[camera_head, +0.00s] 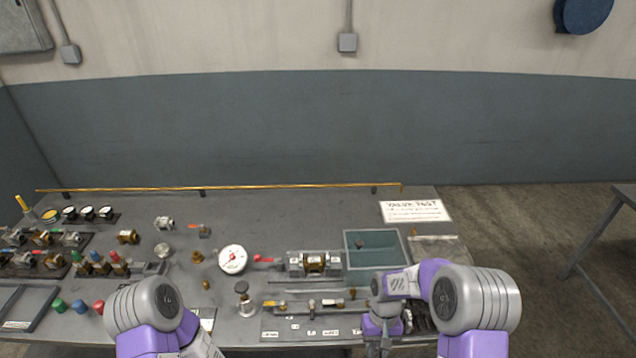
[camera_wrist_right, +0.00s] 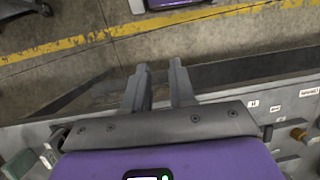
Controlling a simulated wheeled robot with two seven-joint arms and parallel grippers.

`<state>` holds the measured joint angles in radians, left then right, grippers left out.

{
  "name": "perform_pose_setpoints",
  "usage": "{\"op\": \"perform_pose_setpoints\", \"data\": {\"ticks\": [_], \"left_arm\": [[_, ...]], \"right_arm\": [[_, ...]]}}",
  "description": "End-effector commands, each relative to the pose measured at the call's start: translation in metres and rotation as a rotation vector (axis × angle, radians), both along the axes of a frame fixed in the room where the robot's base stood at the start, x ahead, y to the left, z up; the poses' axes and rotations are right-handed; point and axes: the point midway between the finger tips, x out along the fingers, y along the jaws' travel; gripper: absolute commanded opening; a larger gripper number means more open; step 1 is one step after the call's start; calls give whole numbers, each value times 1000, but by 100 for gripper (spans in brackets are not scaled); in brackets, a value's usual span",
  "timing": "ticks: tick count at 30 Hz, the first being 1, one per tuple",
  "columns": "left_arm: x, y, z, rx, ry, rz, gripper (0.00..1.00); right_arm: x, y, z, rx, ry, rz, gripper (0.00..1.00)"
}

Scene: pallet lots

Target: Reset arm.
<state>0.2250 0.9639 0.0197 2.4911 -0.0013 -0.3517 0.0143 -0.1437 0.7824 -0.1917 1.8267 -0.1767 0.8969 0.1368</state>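My right arm reaches in from the lower right in the head view, with its purple and grey wrist over the front right of the workbench (camera_head: 330,212). In the right wrist view my right gripper (camera_wrist_right: 160,86) has its two grey fingers apart with nothing between them. The fingers point past the bench's front edge, with the floor below. My left arm shows only as a grey and purple joint at the lower left of the head view; its gripper is out of view.
A green-grey tray (camera_head: 400,235), a clamped valve fixture (camera_head: 314,264), a white gauge (camera_head: 232,259) and a VALVE TEST sheet (camera_head: 415,211) are on the bench. Several valves and coloured caps crowd its left side. Another table (camera_head: 626,196) stands at right, with open floor between.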

Motion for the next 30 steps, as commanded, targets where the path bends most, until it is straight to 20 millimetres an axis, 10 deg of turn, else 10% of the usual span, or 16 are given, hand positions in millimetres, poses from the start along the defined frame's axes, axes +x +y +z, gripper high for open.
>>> {"op": "perform_pose_setpoints", "data": {"ticks": [15,30], "left_arm": [[0,0,-52,0,0,0,40],[0,0,-70,0,0,0,40]], "right_arm": [[-92,42,-158,215,-185,-196,25],[-135,55,-187,249,-320,-333,25]]}}
